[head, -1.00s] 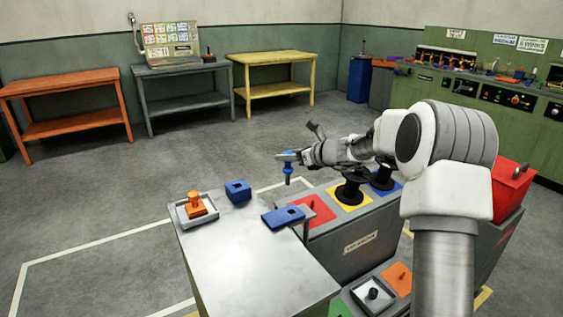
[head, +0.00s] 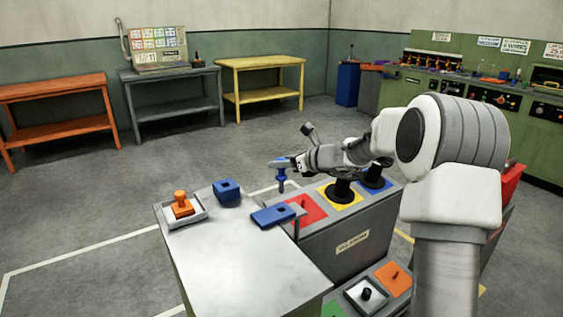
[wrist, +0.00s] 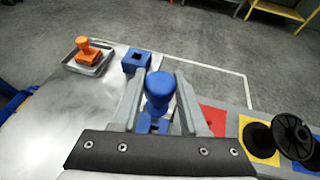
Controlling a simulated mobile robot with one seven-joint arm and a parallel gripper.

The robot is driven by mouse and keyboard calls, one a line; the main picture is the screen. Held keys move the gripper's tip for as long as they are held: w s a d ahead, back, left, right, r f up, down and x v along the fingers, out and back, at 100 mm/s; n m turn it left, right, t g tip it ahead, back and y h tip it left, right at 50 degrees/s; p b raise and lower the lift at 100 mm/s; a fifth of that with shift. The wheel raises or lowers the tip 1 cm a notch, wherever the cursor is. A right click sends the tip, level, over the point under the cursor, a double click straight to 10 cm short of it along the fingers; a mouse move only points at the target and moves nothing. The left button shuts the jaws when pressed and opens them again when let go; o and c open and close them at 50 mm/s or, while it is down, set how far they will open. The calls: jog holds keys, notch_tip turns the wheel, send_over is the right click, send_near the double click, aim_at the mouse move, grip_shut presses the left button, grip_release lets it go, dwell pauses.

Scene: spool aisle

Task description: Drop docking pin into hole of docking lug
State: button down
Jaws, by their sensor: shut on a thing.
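The blue docking pin (head: 281,174) hangs upright in my gripper (head: 283,163), which is shut on it. In the wrist view the pin's round head (wrist: 159,90) stands between the two fingers. A flat blue lug with a square hole (head: 272,216) lies at the table's right edge, lower than the pin. In the wrist view this lug (wrist: 146,123) is partly hidden behind the pin and fingers, so I cannot tell how the pin lines up with its hole. The pin appears clear of the lug. A blue block with a square hole (head: 227,192) stands further back.
An orange knobbed piece (head: 181,204) sits in a grey tray (head: 201,217) on the table's left. A grey cabinet with red (head: 308,209) and yellow pads and black spools (head: 342,190) stands to the right. The table's front is clear.

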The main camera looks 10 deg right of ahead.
aim_at(285, 177)
jog(key=shift+f+b, duration=1.9)
jog(key=shift+f, duration=0.6)
jog(key=shift+f+b, duration=2.45)
jog(key=shift+f, duration=0.6)
jog(key=shift+c, duration=1.8)
grip_release()
jog(key=p+v, duration=0.4)
jog(key=v, duration=1.3)
jog(key=shift+r+p, duration=0.2)
jog(key=shift+p, duration=0.1)
jog(key=shift+s+d, duration=0.1)
jog(key=shift+d, duration=0.05)
